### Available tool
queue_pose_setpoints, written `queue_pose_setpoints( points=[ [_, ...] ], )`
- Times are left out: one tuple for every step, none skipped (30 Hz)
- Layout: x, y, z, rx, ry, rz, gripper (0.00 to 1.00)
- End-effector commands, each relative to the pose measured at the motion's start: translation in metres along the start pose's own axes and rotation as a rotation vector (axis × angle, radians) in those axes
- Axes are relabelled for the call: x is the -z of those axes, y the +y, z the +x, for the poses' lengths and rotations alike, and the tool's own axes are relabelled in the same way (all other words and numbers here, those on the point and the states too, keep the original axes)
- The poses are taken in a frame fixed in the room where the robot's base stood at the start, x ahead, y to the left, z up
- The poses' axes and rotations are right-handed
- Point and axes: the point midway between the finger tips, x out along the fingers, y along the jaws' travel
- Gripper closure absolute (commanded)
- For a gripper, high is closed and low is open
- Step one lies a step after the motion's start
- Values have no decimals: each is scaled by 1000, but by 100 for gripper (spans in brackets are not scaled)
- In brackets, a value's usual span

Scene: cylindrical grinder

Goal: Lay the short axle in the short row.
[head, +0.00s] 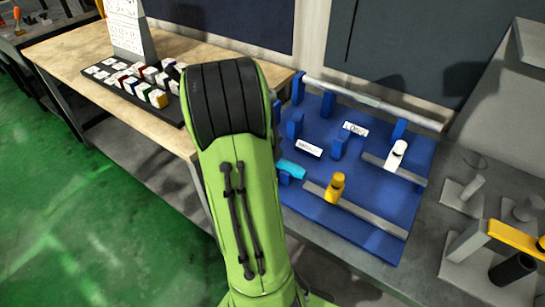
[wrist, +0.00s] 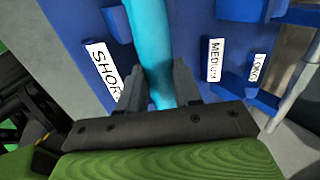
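The short axle appears as a cyan rod (wrist: 150,45) running up the middle of the wrist view. One end of the cyan rod also shows in the head view (head: 291,169), beside my arm and by a blue post. My gripper (wrist: 158,88) has a finger on each side of the rod, with no clear gap, and looks shut on it. The SHORT label (wrist: 103,72) lies left of the rod on the blue board (head: 375,228). I cannot tell whether the rod touches its supports. My arm hides the gripper and much of the short row in the head view.
The MEDIUM label (wrist: 215,60) and LONG label (wrist: 259,67) lie to the right, near blue posts (wrist: 235,12). A long pale rod (head: 370,100) spans the board's back. Yellow (head: 335,187) and white (head: 396,155) pieces stand on grey rails. A wooden bench (head: 90,45) is left.

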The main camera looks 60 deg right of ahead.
Motion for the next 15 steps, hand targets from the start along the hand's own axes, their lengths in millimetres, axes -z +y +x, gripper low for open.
queue_pose_setpoints(
  points=[
    [0,0,0,0,0,0,58],
    [0,0,0,1,0,0,54],
    [0,0,0,1,0,0,48],
    [0,-1,0,1,0,0,45],
    [0,-1,0,1,0,0,45],
    [0,-1,0,1,0,0,45],
    [0,-1,0,1,0,1,45],
    [0,-1,0,1,0,1,45],
    [0,-1,0,1,0,1,45],
    [0,-1,0,1,0,1,45],
    [0,-1,-1,1,0,1,45],
    [0,-1,-1,0,1,0,45],
    [0,-2,-3,0,1,0,45],
    [0,-3,-4,0,1,1,45],
    [0,-4,-10,2,-2,0,45]
  ],
)
